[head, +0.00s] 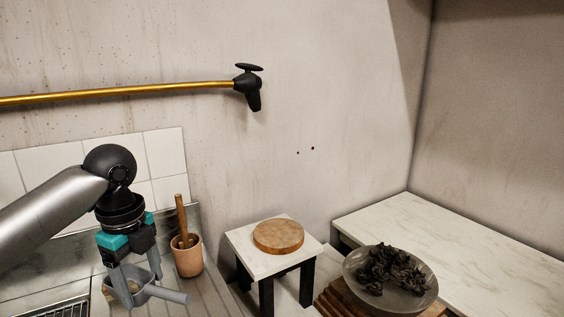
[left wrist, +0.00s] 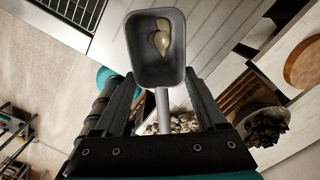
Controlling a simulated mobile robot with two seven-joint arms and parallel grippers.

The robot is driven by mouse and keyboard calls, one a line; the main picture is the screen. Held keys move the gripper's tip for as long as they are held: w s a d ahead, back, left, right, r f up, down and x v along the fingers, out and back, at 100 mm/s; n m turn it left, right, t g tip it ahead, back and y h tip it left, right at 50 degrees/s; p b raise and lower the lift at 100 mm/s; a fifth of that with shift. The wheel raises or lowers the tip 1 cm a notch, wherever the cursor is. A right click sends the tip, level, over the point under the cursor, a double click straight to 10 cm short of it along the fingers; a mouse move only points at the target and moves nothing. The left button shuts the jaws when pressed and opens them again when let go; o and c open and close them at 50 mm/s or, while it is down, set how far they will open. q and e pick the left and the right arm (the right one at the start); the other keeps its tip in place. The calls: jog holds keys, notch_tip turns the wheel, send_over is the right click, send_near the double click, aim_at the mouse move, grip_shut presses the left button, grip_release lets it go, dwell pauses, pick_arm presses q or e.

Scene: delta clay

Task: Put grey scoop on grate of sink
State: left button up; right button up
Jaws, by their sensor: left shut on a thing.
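A few pale pieces (left wrist: 161,38) lie in the bowl. The sink grate (head: 68,309) is partly visible at the bottom left of the head view, left of the scoop. It also shows at the top left in the left wrist view (left wrist: 78,13). My right gripper is not in view.
A clay-coloured pot (head: 188,262) with a wooden handle stands close right of my gripper. Farther right are a small table (head: 243,240) with a round wooden board (head: 279,237) and a grey bowl (head: 424,272) of dark lumps. A brass pipe (head: 130,92) crosses the wall.

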aim_at(153, 294)
pick_arm(q)
jog(key=d+n, duration=0.1)
jog(key=n, duration=0.1)
jog(key=s+d+n, duration=0.1)
jog(key=n, duration=0.1)
jog(key=s+d+n, duration=0.1)
jog(key=n, duration=0.1)
jog(key=shift+s+f, duration=0.15)
jog(key=shift+f, duration=0.1)
jog(key=s+d+f+n, duration=0.2)
jog(key=s+d+n, duration=0.4)
jog(key=n, duration=0.9)
jog(key=shift+s+n, duration=0.4)
jog(key=shift+s, duration=0.8)
jog(key=shift+w+d, duration=0.1)
